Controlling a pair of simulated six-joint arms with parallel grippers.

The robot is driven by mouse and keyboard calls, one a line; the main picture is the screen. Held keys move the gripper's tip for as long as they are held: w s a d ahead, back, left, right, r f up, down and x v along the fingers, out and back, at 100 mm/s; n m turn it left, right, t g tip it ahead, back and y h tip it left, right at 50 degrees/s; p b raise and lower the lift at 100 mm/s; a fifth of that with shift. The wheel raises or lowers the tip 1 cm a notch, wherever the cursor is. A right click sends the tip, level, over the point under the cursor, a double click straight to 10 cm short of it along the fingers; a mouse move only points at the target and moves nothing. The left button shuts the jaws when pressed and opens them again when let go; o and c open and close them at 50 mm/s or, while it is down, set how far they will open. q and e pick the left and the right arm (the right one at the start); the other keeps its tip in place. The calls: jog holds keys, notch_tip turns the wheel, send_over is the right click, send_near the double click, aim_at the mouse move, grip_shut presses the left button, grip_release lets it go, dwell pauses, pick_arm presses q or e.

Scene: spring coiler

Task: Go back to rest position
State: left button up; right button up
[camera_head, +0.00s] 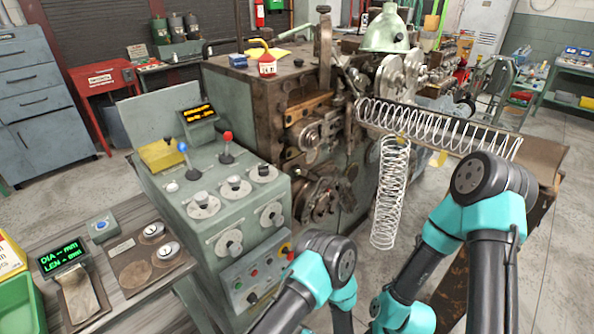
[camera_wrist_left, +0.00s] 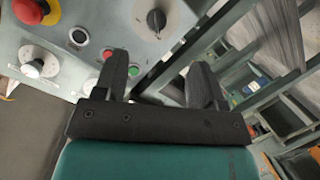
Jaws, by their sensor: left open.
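My left gripper (camera_wrist_left: 160,82) shows in the left wrist view with its two black fingers apart and nothing between them. It is in front of the lower panel of the green control console (camera_head: 222,262), close to a black knob (camera_wrist_left: 156,20), with red and green buttons partly behind the fingers. In the head view my two teal and black arms come in from the bottom. Their upper links hide the grippers there, and I cannot make out either set of fingers.
The spring coiler (camera_head: 265,110) stands behind the console. A long spring lies in its chute (camera_head: 540,158) and another spring (camera_head: 388,195) hangs down beside my right arm. A bench with a green display (camera_head: 62,256) is at left. Grey floor is free at far right.

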pick_arm(q)
jog(key=w+a+m+g+h, duration=0.4)
jog(key=w+a+m+h, duration=0.2)
jog(key=a+h, duration=0.3)
jog(key=s+a+r+m+g+h, duration=0.5)
jog(key=s+a+m+g, duration=0.1)
jog(key=s+a, duration=0.4)
jog(key=shift+s+r+m+h, duration=0.15)
jog(key=shift+s+m+h, duration=0.15)
jog(key=shift+s+m, duration=0.45)
jog(key=shift+w, duration=0.15)
jog(key=shift+c, duration=0.2)
